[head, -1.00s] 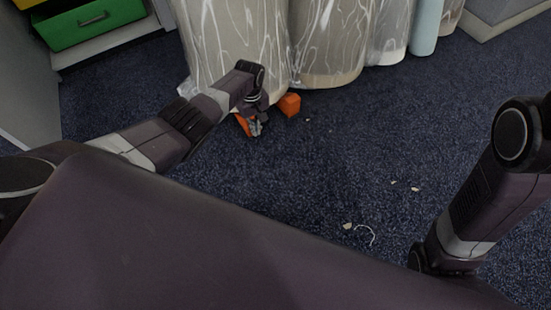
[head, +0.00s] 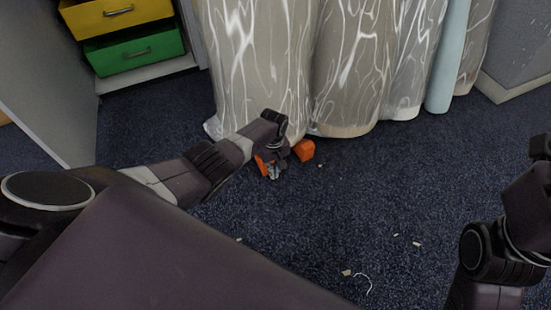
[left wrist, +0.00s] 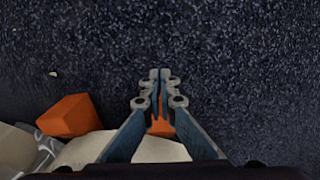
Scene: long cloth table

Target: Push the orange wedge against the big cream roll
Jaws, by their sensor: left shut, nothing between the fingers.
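Two orange pieces lie on the carpet at the foot of the rolls. One, a block-like piece (head: 305,150), is right of my left gripper (head: 274,173) and close to the rolls' base; it also shows in the left wrist view (left wrist: 68,115). The other orange piece (head: 262,165) is partly hidden by the gripper, and a bit of it shows behind the fingers in the left wrist view. I cannot tell whether it is touched. The big cream roll (head: 255,70) stands upright in clear wrap behind them. My left gripper is shut and empty, low over the carpet. My right gripper is not visible.
More wrapped rolls (head: 350,70) and a pale blue roll (head: 447,60) stand to the right. Yellow (head: 115,15) and green (head: 137,50) drawers are at the back left. Small scraps (head: 347,273) lie on the carpet, otherwise clear in the middle.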

